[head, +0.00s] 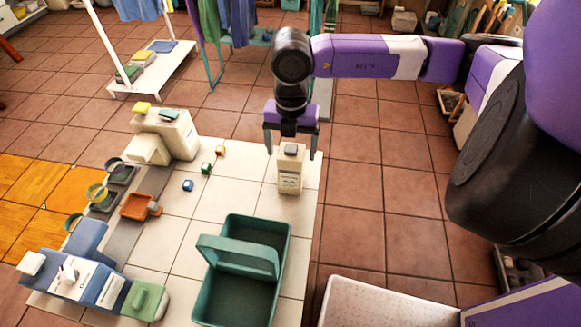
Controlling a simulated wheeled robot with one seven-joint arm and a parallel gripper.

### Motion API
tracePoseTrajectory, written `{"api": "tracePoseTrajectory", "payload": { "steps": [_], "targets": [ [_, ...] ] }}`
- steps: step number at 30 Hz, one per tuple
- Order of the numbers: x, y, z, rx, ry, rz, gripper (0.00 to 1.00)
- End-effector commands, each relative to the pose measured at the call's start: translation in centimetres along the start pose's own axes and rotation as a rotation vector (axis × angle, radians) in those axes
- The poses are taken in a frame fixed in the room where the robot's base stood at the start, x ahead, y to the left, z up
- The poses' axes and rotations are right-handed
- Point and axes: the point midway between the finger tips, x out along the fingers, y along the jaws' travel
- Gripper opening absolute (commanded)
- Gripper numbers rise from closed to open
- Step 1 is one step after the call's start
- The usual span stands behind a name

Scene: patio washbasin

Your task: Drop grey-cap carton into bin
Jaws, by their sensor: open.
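The carton (290,178) is cream with a grey cap and stands upright near the back right corner of the white tiled top. My gripper (291,151) is open above it, with one finger on each side of its upper part. I cannot tell whether the fingers touch it. A green bin-like container (208,288) with a wide handle or divider across it stands at the front of the top. A white speckled open container (362,306) is at the bottom right, partly cut off. I cannot tell which of the two is the bin.
Small green, blue and orange blocks (188,185) lie left of the carton. An orange tray (139,206), a cream dispenser-like object (165,137) and a blue one (80,281) are on the left. Bare tiles lie between the carton and the green container.

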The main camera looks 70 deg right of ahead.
Motion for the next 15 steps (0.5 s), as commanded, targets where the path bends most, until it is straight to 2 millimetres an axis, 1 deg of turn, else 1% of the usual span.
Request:
{"api": "tracePoseTrajectory", "payload": {
  "steps": [3,6,9,15],
  "targets": [
    [1.6,-0.1,-0.2,0.002,0.004,0.000,0.85],
    [2.7,0.0,-0.2,0.000,0.003,0.001,0.85],
    [3.2,0.0,-0.1,0.000,0.002,0.000,0.85],
    [3.3,0.0,-0.1,-0.001,0.001,0.001,0.85]
  ]
}}
